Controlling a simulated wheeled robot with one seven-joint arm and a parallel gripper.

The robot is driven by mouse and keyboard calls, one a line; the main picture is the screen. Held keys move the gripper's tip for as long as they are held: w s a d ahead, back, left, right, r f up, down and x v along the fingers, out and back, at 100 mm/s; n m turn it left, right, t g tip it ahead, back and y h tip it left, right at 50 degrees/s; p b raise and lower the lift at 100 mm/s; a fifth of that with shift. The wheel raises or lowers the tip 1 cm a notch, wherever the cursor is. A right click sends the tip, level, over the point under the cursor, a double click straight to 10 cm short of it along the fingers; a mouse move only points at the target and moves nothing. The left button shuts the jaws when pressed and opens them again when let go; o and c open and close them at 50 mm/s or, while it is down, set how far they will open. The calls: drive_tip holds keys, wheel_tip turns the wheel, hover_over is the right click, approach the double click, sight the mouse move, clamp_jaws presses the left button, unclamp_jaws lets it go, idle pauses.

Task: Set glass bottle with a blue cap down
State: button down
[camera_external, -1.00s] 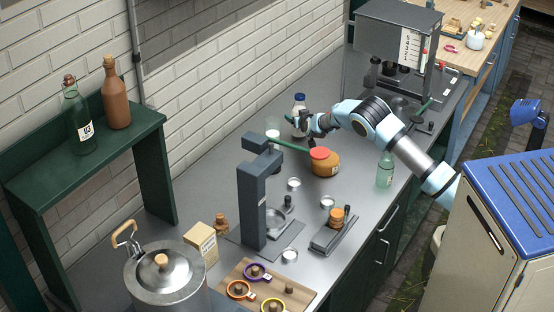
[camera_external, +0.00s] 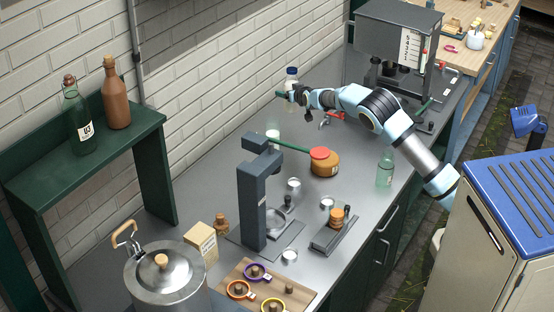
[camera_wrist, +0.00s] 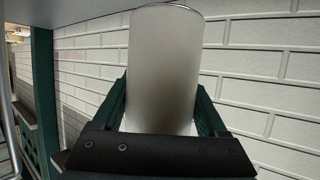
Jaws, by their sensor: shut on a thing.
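The glass bottle with a blue cap (camera_external: 292,83) looks milky white and stands upright against the brick wall, at the back of the grey counter. My gripper (camera_external: 290,95) is shut around its body, and the arm reaches in from the right. In the wrist view the bottle (camera_wrist: 164,70) is a large pale cylinder between the two green fingers (camera_wrist: 160,112); its cap does not show there. The bottle's lower part is partly hidden by the gripper in the outside view. It appears held above the counter, though the gap under it is hard to see.
A dark press (camera_external: 255,195), a clear green bottle (camera_external: 385,168) and a grey machine (camera_external: 398,35) stand around. A green shelf (camera_external: 150,122) holds two bottles at left.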

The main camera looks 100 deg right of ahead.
drive_tip(key=w+a+r+n+t+y, duration=0.3)
drive_tip(key=w+a+n+t, duration=0.15)
drive_tip(key=w, duration=0.45)
drive_tip(key=w+a+r+n+t+y, duration=0.2)
drive_tip(key=w+a+r+n+t, duration=0.15)
drive_tip(key=w+a, duration=0.4)
drive_tip(key=w+a+f+n+t+y, duration=0.1)
drive_tip(key=w+a+f+n+y, duration=0.35)
drive_tip(key=a, duration=0.35)
drive_tip(key=w+a+f+n+t+y, duration=0.25)
drive_tip(key=a+f+n+y, duration=0.2)
drive_tip(key=a, duration=0.35)
drive_tip(key=shift+g, duration=0.35)
drive_tip(key=shift+w+a+f+p, duration=0.15)
drive_tip(key=shift+f+p, duration=0.4)
drive_tip(key=shift+f, duration=1.05)
drive_tip(key=shift+w+d+f+p, duration=0.15)
drive_tip(key=shift+f+p, duration=0.35)
drive_tip(key=shift+f, duration=1.05)
drive_tip(key=shift+w+a+f+p, duration=0.2)
drive_tip(key=shift+f+p, duration=0.35)
drive_tip(key=shift+f, duration=1.05)
unclamp_jaws()
drive_tip(key=shift+f, duration=0.2)
